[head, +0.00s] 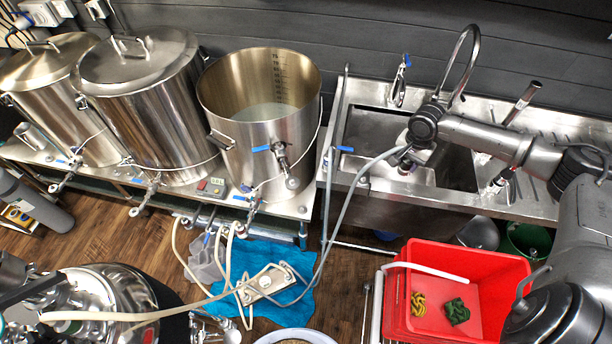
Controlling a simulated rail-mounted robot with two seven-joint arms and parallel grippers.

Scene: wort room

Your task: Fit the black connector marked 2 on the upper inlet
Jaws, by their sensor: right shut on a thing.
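My right gripper (408,163) is over the sink, shut on the end of a grey hose (347,205). The black connector at that end is mostly hidden by the gripper, and no number is readable. The hose drops from the gripper past the sink's left edge towards a pale plate-like unit (266,284) on a blue cloth. I cannot tell which port is the upper inlet. A blue-handled valve (279,150) sits on the open kettle's front, left of the gripper and apart from it. My left gripper is not clearly in view.
The open steel kettle (216,105) stands beside two lidded ones. The sink (360,120) has a tall tap (472,50). A red crate (510,275) holds yellow and green pieces. Pale hoses (175,245) cross the floor. A shiny vessel (125,290) stands at lower left.

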